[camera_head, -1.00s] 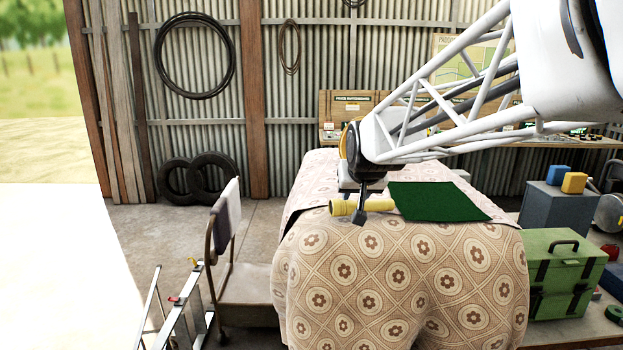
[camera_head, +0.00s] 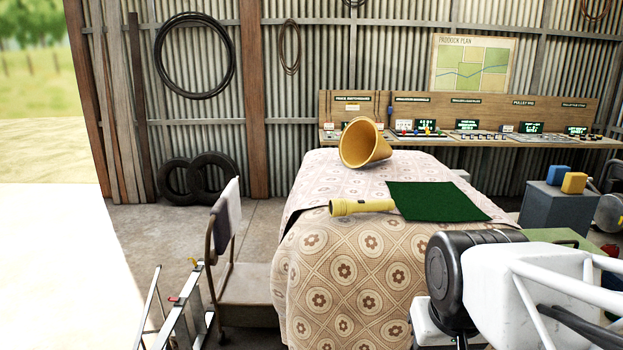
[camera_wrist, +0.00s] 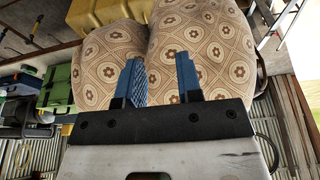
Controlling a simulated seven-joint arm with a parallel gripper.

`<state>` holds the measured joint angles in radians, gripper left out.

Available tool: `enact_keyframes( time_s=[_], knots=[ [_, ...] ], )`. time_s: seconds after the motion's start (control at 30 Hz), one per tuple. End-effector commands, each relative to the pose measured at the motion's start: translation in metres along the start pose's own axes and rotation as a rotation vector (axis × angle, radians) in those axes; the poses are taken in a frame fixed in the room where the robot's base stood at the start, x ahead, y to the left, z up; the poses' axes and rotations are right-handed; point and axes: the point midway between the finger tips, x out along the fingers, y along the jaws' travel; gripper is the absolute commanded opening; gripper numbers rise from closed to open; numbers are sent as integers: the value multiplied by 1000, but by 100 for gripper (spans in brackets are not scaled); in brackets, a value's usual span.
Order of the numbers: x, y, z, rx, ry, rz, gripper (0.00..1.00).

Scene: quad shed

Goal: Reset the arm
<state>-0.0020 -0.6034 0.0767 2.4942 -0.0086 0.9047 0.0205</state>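My arm shows at the lower right of the head view, beside the covered table; the gripper itself is out of that view. In the wrist view my gripper (camera_wrist: 157,72) has two blue fingers standing wide apart with nothing between them, so it is open and empty. Patterned cloth shows behind the fingers. A pale yellow torch (camera_head: 362,207) lies on its side on the patterned tablecloth (camera_head: 350,268). Its right end meets the left edge of a dark green mat (camera_head: 437,201).
A yellow-orange cone-shaped vessel (camera_head: 364,143) lies tilted on the cloth farther back. A control bench (camera_head: 460,141) stands along the back wall. A blue-grey cabinet (camera_head: 552,207) with small blocks is at right. A trolley (camera_head: 244,290) stands left of the table.

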Motion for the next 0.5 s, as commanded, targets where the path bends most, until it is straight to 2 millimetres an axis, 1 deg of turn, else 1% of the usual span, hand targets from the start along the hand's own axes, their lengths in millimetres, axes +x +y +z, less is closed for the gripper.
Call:
enact_keyframes(
  time_s=[0.03, 0.1, 0.2, 0.5],
  knots=[
    [2, 2, 11, 3, -11, 2, 33],
    [3, 3, 20, 4, -24, 3, 33],
    [5, 4, 28, 5, -35, 4, 33],
    [5, 4, 29, 5, -38, 5, 33]
  ],
)
